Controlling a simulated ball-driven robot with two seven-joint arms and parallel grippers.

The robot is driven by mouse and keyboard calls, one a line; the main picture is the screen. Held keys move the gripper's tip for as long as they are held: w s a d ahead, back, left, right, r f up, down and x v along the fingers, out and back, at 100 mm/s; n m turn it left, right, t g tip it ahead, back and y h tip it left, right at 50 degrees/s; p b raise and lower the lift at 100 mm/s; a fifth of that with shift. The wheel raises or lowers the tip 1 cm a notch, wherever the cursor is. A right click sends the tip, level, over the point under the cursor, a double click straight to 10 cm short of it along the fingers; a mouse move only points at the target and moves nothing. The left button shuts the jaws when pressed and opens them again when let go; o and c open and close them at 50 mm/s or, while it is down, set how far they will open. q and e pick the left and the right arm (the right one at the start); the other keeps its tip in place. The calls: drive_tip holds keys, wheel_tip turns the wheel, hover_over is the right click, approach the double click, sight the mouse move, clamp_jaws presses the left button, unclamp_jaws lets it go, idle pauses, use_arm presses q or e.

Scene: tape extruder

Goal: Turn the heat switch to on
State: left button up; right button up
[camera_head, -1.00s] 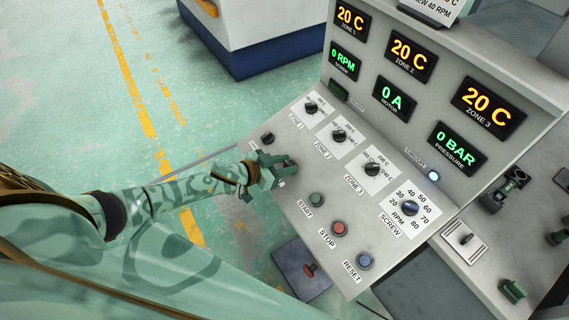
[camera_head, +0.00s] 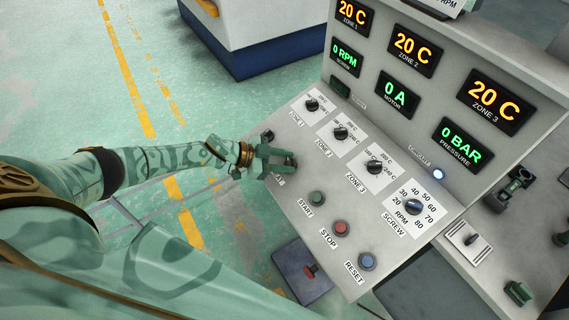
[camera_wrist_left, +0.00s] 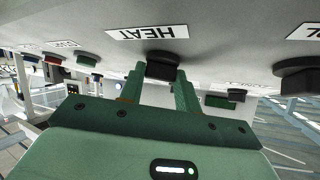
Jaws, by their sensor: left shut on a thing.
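The heat switch is a small dark knob (camera_wrist_left: 162,66) under the HEAT label (camera_wrist_left: 147,33) in the left wrist view. My left gripper (camera_wrist_left: 160,84) has one green finger on each side of the knob and is shut on it. In the head view my left gripper (camera_head: 283,161) is at the left edge of the sloping control panel (camera_head: 283,207). It covers most of the switch and part of its label there, so the switch's setting cannot be told. My right gripper is not in view.
Another dark knob (camera_head: 267,136) is just above my left gripper. Three zone dials, a screw dial (camera_head: 413,208) and the start (camera_head: 317,199), stop (camera_head: 341,229) and reset (camera_head: 367,262) buttons lie to the right. The displays stand behind. Green floor is open at left.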

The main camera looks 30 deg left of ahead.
use_arm(q)
drive_tip(key=shift+w+f+m+g+h+b, duration=0.1)
drive_tip(key=shift+m+g+h+b, duration=0.05)
drive_tip(key=shift+m+g+b, duration=0.3)
drive_tip(key=shift+w+f+m+g+h+b, duration=0.15)
drive_tip(key=shift+m+g+b, duration=0.1)
drive_tip(key=shift+m+g, duration=0.3)
drive_tip(key=m+g+b, duration=0.3)
drive_tip(key=m, duration=0.1)
drive_tip(key=m+g+b, duration=0.2)
drive_tip(key=m+b, duration=0.1)
drive_tip(key=b, duration=0.1)
drive_tip(key=shift+w+r+m+g, duration=0.1)
drive_tip(key=shift+w+m+g, duration=0.1)
drive_tip(key=shift+m+g, duration=0.2)
drive_tip(key=shift+r+m+g+y+b, duration=0.25)
drive_tip(key=shift+m+g+y+b, duration=0.35)
drive_tip(key=shift+m+g+b, duration=0.85)
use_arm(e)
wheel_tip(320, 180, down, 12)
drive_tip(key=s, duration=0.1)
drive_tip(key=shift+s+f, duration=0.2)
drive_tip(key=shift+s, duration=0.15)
use_arm(q)
drive_tip(key=shift+t, duration=0.25)
drive_tip(key=o, duration=1)
